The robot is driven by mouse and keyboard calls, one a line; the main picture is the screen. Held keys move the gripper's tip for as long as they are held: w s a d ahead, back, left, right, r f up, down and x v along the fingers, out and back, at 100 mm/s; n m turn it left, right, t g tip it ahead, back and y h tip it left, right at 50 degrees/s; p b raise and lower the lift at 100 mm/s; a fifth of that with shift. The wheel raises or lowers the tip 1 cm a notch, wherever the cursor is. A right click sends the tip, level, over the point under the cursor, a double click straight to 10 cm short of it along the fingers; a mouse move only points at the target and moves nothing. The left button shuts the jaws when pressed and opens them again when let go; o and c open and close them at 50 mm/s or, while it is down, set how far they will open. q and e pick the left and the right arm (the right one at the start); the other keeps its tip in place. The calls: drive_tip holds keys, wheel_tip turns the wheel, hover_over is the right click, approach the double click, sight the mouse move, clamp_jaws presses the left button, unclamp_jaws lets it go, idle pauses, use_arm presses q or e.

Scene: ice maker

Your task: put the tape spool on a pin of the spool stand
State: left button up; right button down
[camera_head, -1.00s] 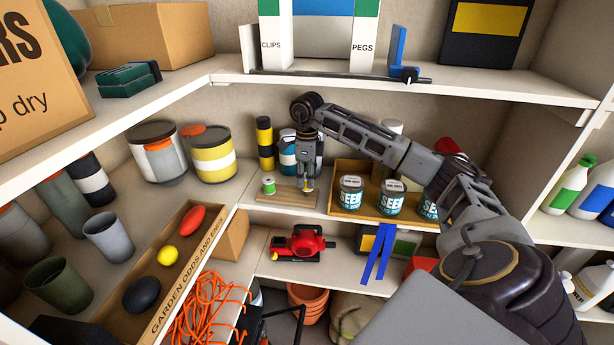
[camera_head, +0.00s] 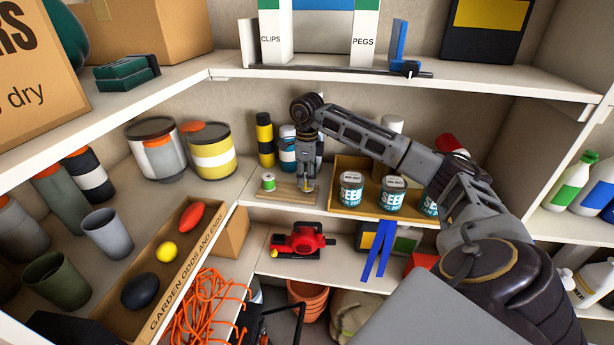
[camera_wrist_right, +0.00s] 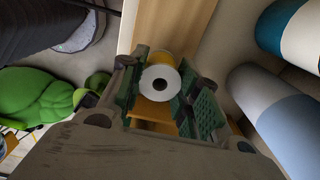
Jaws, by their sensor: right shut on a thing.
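The spool stand (camera_head: 288,196) is a flat wooden board on the middle shelf, and its board also shows in the right wrist view (camera_wrist_right: 172,22). A green spool (camera_head: 268,181) stands at its left end. My right gripper (camera_head: 307,186) points down over the right part of the board. It is shut on the yellow tape spool (camera_wrist_right: 160,78), whose white face and dark centre hole show between the fingers in the right wrist view. The fingers hide the spool's lower part, and I cannot tell whether a pin is inside it. My left gripper is not in view.
A tray (camera_head: 350,212) of seed cans (camera_head: 351,188) stands close right of the gripper. A yellow-black bottle (camera_head: 265,140) and a blue-white bottle (camera_head: 287,150) stand behind the stand.

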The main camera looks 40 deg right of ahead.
drive_tip(key=shift+f+b, duration=0.45)
drive_tip(key=shift+f, duration=0.4)
idle(0.3)
drive_tip(key=c, duration=1)
unclamp_jaws()
drive_tip(key=shift+o, duration=0.2)
drive_tip(key=shift+r, duration=0.15)
